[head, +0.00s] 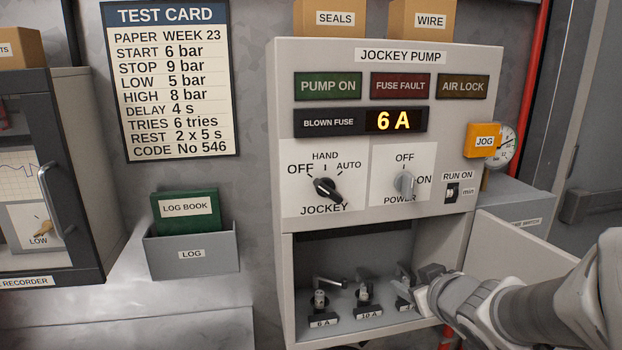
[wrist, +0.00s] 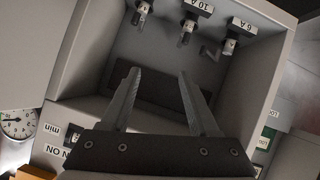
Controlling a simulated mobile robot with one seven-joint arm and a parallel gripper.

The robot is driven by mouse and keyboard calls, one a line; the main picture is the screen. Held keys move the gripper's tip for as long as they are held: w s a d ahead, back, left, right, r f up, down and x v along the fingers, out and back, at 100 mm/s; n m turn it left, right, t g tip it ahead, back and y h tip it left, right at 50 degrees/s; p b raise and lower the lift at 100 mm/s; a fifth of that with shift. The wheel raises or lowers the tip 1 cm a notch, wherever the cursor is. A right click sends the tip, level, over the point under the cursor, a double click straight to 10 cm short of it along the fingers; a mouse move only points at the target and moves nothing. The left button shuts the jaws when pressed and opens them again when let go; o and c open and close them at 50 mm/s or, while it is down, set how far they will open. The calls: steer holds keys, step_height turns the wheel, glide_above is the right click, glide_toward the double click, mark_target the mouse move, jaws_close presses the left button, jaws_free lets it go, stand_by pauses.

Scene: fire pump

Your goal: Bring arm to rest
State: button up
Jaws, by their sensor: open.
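My gripper (head: 426,277) is at the right side of the open fuse compartment of the jockey pump panel (head: 290,260), in front of the rightmost fuse holder. In the wrist view my gripper (wrist: 158,80) has its two fingers apart with nothing between them. The fuse holder marked 6 A (head: 320,302) and the one marked 10 A (head: 363,295) stand on the compartment floor. They also show in the wrist view, 6 A (wrist: 230,42) and 10 A (wrist: 188,30). The third holder (head: 402,290) is partly hidden by my gripper.
The compartment door (head: 520,250) hangs open at the right, close to my arm. The panel carries the jockey switch (head: 326,188), the power switch (head: 404,183) and a lit 6 A display (head: 393,121). A grey log tray (head: 190,256) is at the left.

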steer(key=s+d+r+m+g+h+p, duration=0.2)
steer(key=s+r+m+g+h, duration=0.15)
steer(key=s+r, duration=0.35)
steer(key=s+a+g+y+p, duration=0.1)
steer(key=s+a, duration=0.2)
steer(key=s, duration=0.3)
steer(key=s+a+g+y, duration=0.1)
steer(key=s+a+g, duration=0.1)
steer(key=s+a, duration=0.2)
steer(key=s+m, duration=0.1)
steer(key=s, duration=0.2)
steer(key=shift+s+p, duration=0.25)
steer(key=shift+p, duration=0.1)
steer(key=shift+y, duration=0.25)
steer(key=shift+c, duration=0.3)
